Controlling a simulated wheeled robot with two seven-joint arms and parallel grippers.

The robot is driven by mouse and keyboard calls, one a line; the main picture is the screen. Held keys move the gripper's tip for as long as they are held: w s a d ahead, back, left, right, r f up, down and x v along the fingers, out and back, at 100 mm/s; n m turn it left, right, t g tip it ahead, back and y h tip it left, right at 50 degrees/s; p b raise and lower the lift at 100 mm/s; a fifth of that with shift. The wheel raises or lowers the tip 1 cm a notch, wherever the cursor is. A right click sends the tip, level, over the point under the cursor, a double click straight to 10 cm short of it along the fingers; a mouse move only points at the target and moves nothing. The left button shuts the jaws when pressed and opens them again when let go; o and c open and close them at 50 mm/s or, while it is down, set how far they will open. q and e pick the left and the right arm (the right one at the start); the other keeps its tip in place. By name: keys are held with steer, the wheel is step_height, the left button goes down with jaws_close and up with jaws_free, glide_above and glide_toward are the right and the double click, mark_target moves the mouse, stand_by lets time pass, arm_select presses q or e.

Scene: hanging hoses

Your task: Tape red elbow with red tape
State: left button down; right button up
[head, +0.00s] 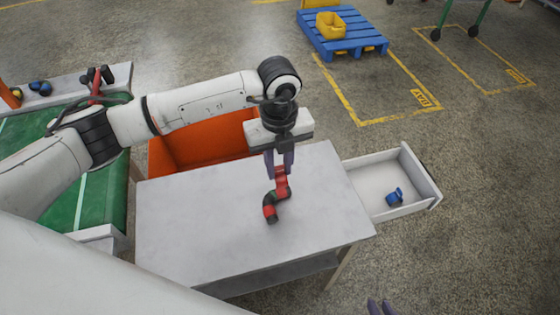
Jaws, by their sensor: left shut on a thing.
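A red elbow (270,212) with a dark middle stretch stands out over the white table top, near its middle right. My left gripper (280,172) points down from above, and its purple fingers are shut on the upper red end of this piece. I cannot tell whether the lower end touches the table. No separate roll of red tape can be made out.
The white table (190,235) is otherwise bare. An open drawer (425,182) on its right holds a small blue roll (394,198). An orange bin (180,148) stands behind the table. A green-topped bench (100,195) is at left.

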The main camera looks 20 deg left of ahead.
arm_select(q)
steer(key=shift+f, duration=0.1)
steer(key=shift+w+f+b, duration=0.1)
steer(key=shift+f+b, duration=1)
steer(key=shift+f, duration=0.2)
steer(key=shift+f+b, duration=0.4)
steer(key=shift+f, duration=0.2)
steer(key=shift+f, duration=0.25)
steer(key=shift+f+b, duration=0.75)
steer(key=shift+f, duration=0.05)
steer(key=shift+f+b, duration=0.6)
steer(key=shift+f, duration=0.2)
stand_by(0.5)
